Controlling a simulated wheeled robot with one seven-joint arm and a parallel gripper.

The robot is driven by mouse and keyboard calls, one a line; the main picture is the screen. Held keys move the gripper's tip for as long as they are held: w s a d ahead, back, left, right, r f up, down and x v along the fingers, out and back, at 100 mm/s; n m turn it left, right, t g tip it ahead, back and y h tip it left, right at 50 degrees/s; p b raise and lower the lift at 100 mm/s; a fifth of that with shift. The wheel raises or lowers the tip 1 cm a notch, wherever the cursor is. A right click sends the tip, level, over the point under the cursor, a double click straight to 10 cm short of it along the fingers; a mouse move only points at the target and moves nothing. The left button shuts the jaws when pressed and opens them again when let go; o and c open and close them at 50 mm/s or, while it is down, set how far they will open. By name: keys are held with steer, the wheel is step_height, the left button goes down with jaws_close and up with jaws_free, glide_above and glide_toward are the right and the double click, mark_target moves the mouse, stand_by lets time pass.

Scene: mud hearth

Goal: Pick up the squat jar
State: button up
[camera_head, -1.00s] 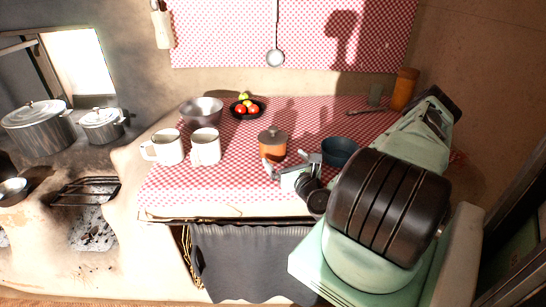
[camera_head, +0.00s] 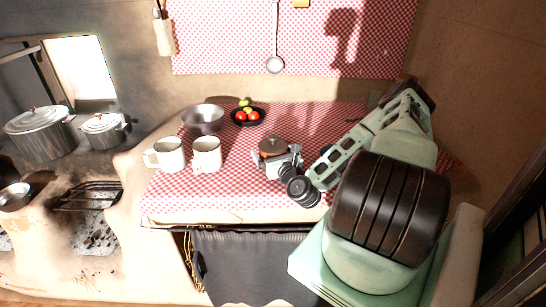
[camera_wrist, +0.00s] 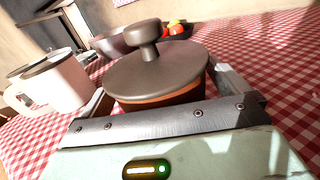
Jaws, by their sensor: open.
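The squat jar (camera_head: 272,146), orange with a brown knobbed lid, stands upright on the checked cloth. In the wrist view the jar (camera_wrist: 157,75) fills the middle, with its lid on and a strip of orange body below. My gripper (camera_head: 276,160) is at the jar's near side, low over the cloth. In the wrist view my gripper (camera_wrist: 163,92) is open, with one finger on each side of the jar. I cannot tell whether either finger touches it. The jar's lower front is hidden by my gripper.
Two white mugs (camera_head: 207,155) stand left of the jar. A grey metal bowl (camera_head: 203,119) and a dark fruit bowl (camera_head: 247,117) stand behind. The counter's front edge is near, and bare cloth (camera_head: 225,190) lies in front of the mugs.

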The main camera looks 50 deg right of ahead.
steer(key=c, duration=1.3)
steer(key=shift+o, duration=0.2)
steer(key=shift+r, duration=0.2)
